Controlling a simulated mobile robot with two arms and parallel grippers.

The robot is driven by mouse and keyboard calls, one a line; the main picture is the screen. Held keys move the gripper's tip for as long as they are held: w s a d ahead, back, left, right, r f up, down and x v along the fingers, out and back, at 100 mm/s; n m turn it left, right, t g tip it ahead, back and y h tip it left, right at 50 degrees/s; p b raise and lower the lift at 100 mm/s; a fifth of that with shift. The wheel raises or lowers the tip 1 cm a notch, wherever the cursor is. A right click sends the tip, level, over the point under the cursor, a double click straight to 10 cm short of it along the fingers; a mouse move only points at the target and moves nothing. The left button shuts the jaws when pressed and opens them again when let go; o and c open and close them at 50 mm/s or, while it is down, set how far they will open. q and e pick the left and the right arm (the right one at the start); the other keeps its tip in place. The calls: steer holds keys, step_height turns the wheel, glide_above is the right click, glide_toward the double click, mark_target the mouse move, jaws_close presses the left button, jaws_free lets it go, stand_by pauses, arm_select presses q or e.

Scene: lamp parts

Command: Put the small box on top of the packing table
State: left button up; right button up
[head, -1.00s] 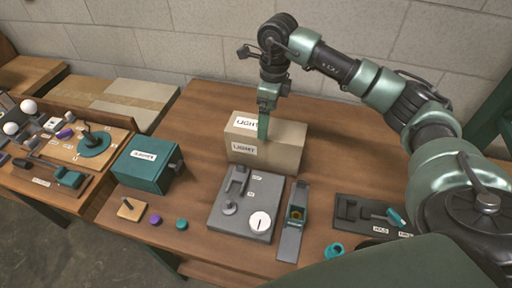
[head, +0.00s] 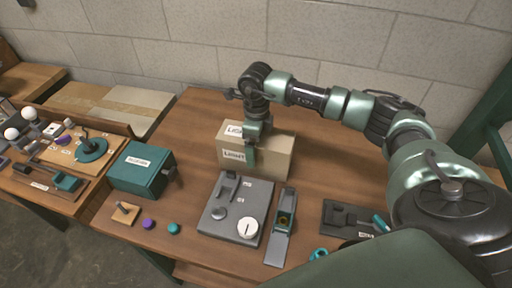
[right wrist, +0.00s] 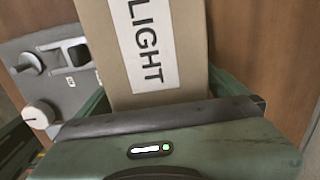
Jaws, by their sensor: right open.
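A small tan cardboard box (head: 278,160) with white "LIGHT" labels stands on the wooden table, near its back. It also fills the upper middle of the right wrist view (right wrist: 190,70). My right gripper (head: 251,158) is down at the box from above, with a finger in front of its labelled side. In the right wrist view the open jaws (right wrist: 165,88) have a green finger on either side of the box. Whether the fingers touch it is hidden. My left gripper is not in view.
A teal box (head: 138,171) stands to the left. A grey panel with a white dial (head: 236,207) and a grey hinged case (head: 281,228) lie in front of the cardboard box. A crowded side table (head: 70,165) is at left. Flat cardboard (head: 125,105) lies behind it.

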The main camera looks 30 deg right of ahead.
steer(key=shift+f, duration=0.2)
steer(key=c, duration=1.9)
steer(key=shift+w+r, duration=0.1)
steer(key=shift+c, duration=0.2)
step_height(320, 180, up, 20)
steer(key=b, duration=0.3)
